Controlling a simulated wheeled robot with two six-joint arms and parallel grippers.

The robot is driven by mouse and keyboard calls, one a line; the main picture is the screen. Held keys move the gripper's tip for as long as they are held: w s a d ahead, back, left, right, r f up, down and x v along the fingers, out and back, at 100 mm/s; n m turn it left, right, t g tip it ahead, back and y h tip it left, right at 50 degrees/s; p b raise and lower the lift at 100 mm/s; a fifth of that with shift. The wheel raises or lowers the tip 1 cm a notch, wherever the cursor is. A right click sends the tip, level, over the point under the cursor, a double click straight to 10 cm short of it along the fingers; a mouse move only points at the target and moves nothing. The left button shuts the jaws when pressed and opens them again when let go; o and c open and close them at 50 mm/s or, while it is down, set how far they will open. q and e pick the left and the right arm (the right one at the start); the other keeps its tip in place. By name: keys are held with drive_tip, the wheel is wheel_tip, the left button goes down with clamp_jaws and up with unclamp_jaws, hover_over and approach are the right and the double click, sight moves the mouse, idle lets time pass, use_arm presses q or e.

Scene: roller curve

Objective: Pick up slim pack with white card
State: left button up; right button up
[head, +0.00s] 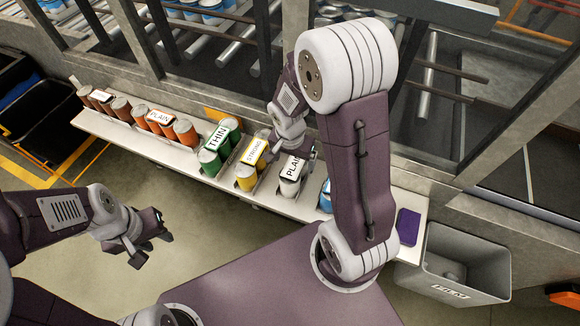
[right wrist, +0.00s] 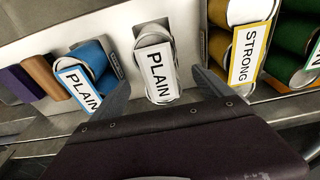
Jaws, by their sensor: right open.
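A slim pack of pale grey-white cans (head: 290,180) with a white card reading PLAIN stands on the ledge. It shows in the middle of the right wrist view (right wrist: 157,67). My right gripper (head: 290,153) is open above it. In the right wrist view its two fingers (right wrist: 160,84) lie on either side of the pack, with no clear grip on it. The pack's far side is partly hidden in the head view. My left gripper (head: 151,246) is open and empty over the floor at left.
A yellow STRONG pack (right wrist: 246,42) and a green THIN pack (head: 218,147) stand to one side; a blue PLAIN pack (right wrist: 88,78) is on the other. Orange and brown packs fill the ledge's (head: 160,150) left end. A grey bin (head: 462,268) stands at right.

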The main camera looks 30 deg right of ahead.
drive_tip(key=shift+s+d+f, duration=0.15)
drive_tip(key=shift+s+f, duration=0.25)
drive_tip(key=shift+f, duration=0.7)
drive_tip(key=shift+w+d+f, duration=0.1)
drive_tip(key=shift+w+f, duration=0.1)
drive_tip(key=f, duration=0.3)
drive_tip(key=w+f+b, duration=0.1)
drive_tip(key=f, duration=0.1)
drive_tip(key=shift+d, duration=0.1)
drive_tip(key=shift+s+f, duration=0.1)
drive_tip(key=shift+f, duration=0.05)
use_arm(q)
drive_tip(key=shift+s+f, duration=0.15)
drive_tip(key=shift+f, duration=0.4)
use_arm(e)
drive_tip(key=c, duration=0.4)
clamp_jaws()
